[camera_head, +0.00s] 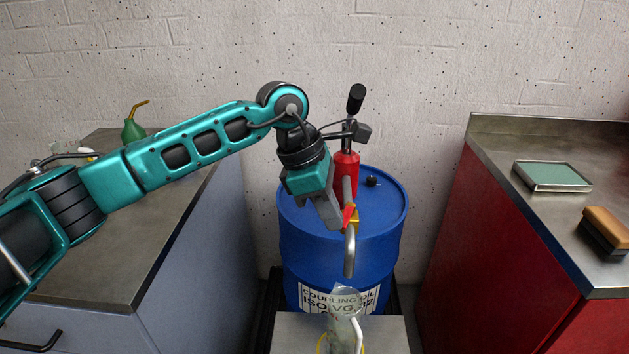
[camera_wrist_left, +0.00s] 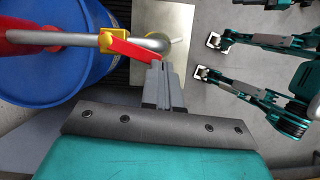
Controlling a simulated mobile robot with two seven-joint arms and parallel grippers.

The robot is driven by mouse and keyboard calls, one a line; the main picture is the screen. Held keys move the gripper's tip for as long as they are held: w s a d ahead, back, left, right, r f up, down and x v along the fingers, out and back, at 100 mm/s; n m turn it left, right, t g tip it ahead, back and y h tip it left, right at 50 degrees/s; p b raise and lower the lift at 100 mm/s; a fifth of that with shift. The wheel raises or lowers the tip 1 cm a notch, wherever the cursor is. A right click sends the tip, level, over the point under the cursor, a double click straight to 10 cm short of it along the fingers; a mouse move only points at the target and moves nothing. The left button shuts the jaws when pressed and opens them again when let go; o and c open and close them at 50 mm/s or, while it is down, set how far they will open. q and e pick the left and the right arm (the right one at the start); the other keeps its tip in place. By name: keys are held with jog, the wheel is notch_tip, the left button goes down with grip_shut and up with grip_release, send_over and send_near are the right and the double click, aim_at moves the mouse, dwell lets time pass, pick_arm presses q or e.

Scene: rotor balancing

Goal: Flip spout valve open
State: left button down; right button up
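The spout is a grey pipe (camera_head: 349,255) that curves down from the red hand pump (camera_head: 346,172) on the blue drum (camera_head: 300,240). Its valve has a yellow body (camera_head: 356,226) and a red lever (camera_head: 348,214). In the left wrist view the red lever (camera_wrist_left: 130,50) slants away from the yellow body (camera_wrist_left: 106,38) at an angle to the pipe (camera_wrist_left: 70,39). My left gripper (camera_head: 335,222) is beside the valve. Its fingers (camera_wrist_left: 158,72) look closed together, with their tips at the lever's free end; contact is unclear. My right gripper is not in view.
A clear container (camera_head: 344,305) stands below the spout on a grey stand (camera_head: 290,335). A left bench (camera_head: 90,255) holds a green oil can (camera_head: 133,131).

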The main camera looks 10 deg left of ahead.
pick_arm(q)
jog(key=shift+d+f, duration=0.1)
dwell(0.5)
jog(key=shift+w+d, duration=0.2)
jog(key=shift+w, duration=0.55)
jog(key=shift+a, duration=0.1)
